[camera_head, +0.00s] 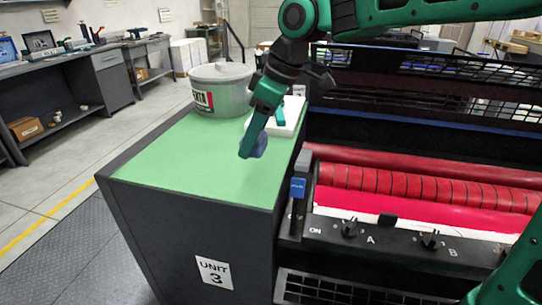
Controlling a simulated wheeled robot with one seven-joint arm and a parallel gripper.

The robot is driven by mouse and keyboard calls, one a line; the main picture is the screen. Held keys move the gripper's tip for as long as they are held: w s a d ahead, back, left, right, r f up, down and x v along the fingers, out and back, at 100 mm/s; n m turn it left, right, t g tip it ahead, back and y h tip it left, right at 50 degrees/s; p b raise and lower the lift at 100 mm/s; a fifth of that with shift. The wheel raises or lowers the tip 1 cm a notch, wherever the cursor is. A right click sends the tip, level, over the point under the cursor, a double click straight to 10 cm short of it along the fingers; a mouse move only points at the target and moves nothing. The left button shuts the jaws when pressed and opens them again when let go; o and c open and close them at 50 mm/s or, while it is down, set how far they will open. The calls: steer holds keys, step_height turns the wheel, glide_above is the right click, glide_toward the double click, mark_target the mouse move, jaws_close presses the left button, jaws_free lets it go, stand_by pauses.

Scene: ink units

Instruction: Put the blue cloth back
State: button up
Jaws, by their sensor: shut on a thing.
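My gripper (257,143) points down over the green top of the cabinet marked UNIT 3. It is shut on the blue cloth (261,146), a small crumpled grey-blue bundle at the fingertips, partly hidden by the near finger. The cloth appears a little above the green top (190,165); whether it touches cannot be told. A white tray or pad (293,112) lies on the top just behind my gripper, which hides part of it.
A grey lidded bucket (221,92) stands at the back left of the green top. Right of the cabinet is a machine with red rollers (420,187), a blue-tipped lever (298,188) and knobs (349,228). The front left of the green top is clear.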

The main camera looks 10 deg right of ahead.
steer(key=w+d+f, duration=0.1)
steer(key=w+d, duration=0.1)
steer(key=w+d+f, duration=0.1)
steer(key=d+f, duration=0.1)
steer(key=shift+w+f, duration=0.2)
steer(key=shift+w, duration=0.2)
steer(key=shift+f, duration=1.95)
steer(key=o, duration=1)
steer(key=shift+f, duration=0.1)
steer(key=v, duration=1.2)
